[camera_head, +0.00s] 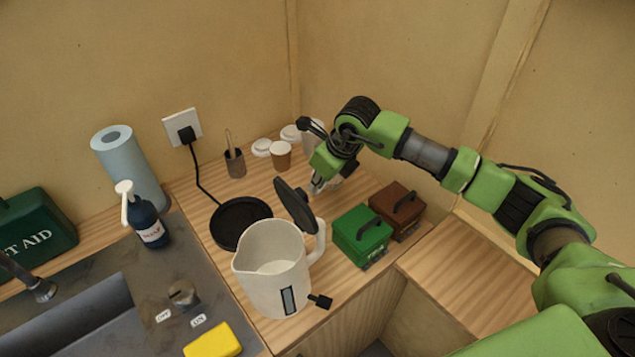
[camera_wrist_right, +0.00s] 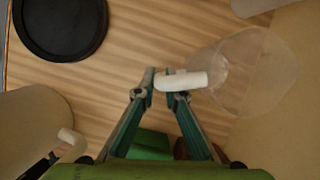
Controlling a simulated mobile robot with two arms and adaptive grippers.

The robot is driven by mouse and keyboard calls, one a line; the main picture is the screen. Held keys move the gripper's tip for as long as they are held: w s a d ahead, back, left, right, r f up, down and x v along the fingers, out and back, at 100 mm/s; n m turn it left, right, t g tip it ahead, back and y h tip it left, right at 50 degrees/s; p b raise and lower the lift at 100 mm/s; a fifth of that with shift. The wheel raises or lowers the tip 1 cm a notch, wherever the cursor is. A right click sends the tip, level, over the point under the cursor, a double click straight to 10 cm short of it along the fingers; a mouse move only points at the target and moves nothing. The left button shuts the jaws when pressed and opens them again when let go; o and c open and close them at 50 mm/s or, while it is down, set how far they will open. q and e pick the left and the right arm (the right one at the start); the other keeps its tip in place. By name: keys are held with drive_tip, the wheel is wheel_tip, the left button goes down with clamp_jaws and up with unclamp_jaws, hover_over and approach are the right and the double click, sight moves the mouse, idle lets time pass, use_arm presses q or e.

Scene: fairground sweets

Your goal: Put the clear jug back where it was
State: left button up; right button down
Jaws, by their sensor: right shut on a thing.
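My right gripper (camera_head: 318,182) is shut on the white handle of the clear jug. In the right wrist view the fingertips (camera_wrist_right: 162,82) close on that handle, and the see-through jug body (camera_wrist_right: 258,72) extends to the right of them. In the head view the jug is mostly hidden behind my gripper and wrist, over the back of the wooden counter. Whether the jug touches the counter cannot be told. My left gripper is not in view.
A white kettle (camera_head: 268,262) with its dark lid raised stands in front, beside a round black base (camera_head: 240,222). Green (camera_head: 358,238) and brown (camera_head: 398,212) boxes stand to the right.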

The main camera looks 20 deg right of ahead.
drive_tip(key=shift+f, duration=0.65)
drive_tip(key=c, duration=2.1)
unclamp_jaws()
drive_tip(key=shift+r, duration=0.1)
drive_tip(key=shift+s+d+r, duration=0.1)
drive_tip(key=shift+r, duration=0.2)
drive_tip(key=b+v, duration=0.4)
drive_tip(key=v, duration=0.7)
